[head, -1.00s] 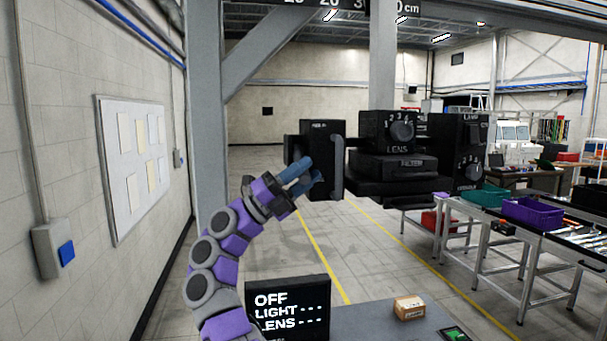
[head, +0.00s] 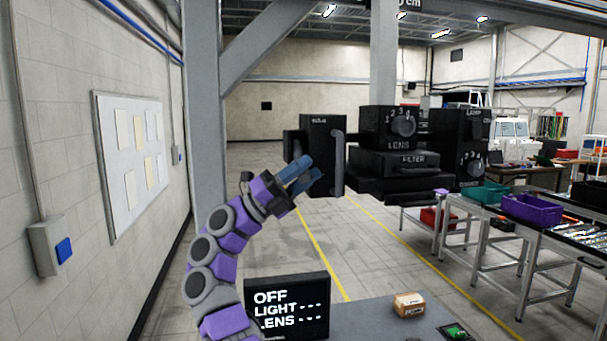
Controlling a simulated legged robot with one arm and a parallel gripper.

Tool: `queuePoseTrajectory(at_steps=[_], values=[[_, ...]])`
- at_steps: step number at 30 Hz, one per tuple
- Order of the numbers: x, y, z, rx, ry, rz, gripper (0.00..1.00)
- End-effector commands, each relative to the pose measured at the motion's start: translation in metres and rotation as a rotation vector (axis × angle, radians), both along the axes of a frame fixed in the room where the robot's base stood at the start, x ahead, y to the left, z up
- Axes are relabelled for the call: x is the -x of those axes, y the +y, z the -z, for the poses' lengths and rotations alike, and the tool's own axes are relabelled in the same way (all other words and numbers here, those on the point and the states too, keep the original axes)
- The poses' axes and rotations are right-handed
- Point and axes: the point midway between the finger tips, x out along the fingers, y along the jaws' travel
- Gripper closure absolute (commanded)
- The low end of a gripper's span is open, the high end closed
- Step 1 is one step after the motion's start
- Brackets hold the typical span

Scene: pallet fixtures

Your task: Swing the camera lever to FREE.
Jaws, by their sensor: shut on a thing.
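The black camera unit (head: 394,163) hangs at the middle of the head view, with a numbered LENS knob (head: 403,122) and a part marked FILTER. At its left is a black box (head: 322,133) with a curved grey handle (head: 338,165) on its right side. My gripper (head: 304,178) reaches up from below, its blue fingers at the lower left of this box. The fingers are closed on what I take to be the camera lever, which is mostly hidden by them. No FREE marking is readable.
A monitor (head: 287,308) reads OFF, LIGHT and LENS. A small carton (head: 409,304) sits on the grey surface below. A steel post (head: 203,120) stands to the left. Carts with teal (head: 484,194) and purple (head: 532,208) bins stand to the right.

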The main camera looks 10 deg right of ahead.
Motion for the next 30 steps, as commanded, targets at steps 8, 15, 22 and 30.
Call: queuePoseTrajectory(at_steps=[8,15,22,30], values=[[-0.0014,0.0006,0.0021,-0.001,0.005,0.0,0.64],[-0.0013,0.0003,0.0016,-0.001,0.004,0.0,0.46],[-0.0019,-0.0009,0.0017,-0.001,0.004,0.0,0.46],[-0.0047,-0.0023,-0.0003,-0.002,0.024,-0.002,0.46]])
